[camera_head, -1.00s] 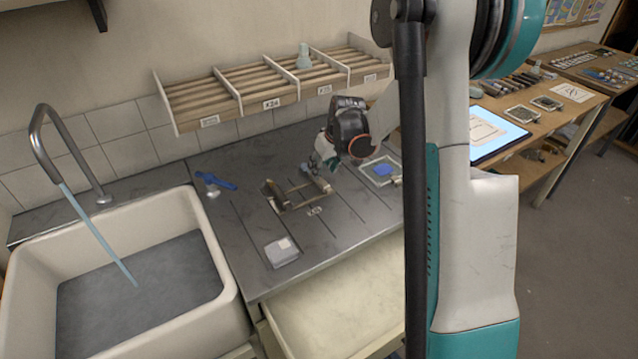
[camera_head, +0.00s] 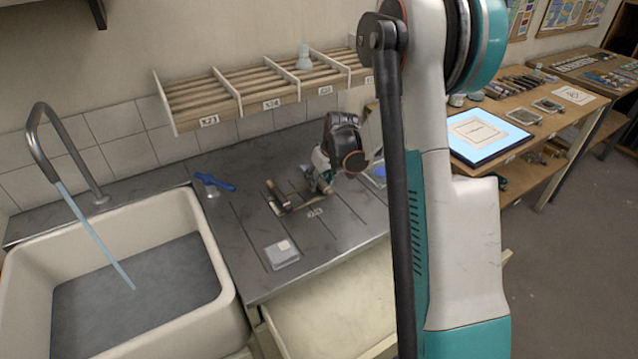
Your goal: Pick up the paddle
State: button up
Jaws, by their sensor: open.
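I cannot tell for sure which thing is the paddle. A low wooden piece with brownish end blocks (camera_head: 276,197) lies on the dark grooved drainboard (camera_head: 240,232), by a small white label. A blue-handled tool (camera_head: 215,182) lies further left near the wall. My gripper (camera_head: 322,187) is open, low over the right end of the wooden piece, and hides part of it. Its fingertips are small and partly hidden, so contact cannot be told.
A sink (camera_head: 205,262) with a running tap (camera_head: 65,150) stands at left. A slatted wall rack (camera_head: 250,98) hangs above the drainboard. A bench with a lit panel (camera_head: 485,137) stands at right.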

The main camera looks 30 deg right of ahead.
jog(key=shift+f, duration=0.2)
dwell(0.4)
grip_shut()
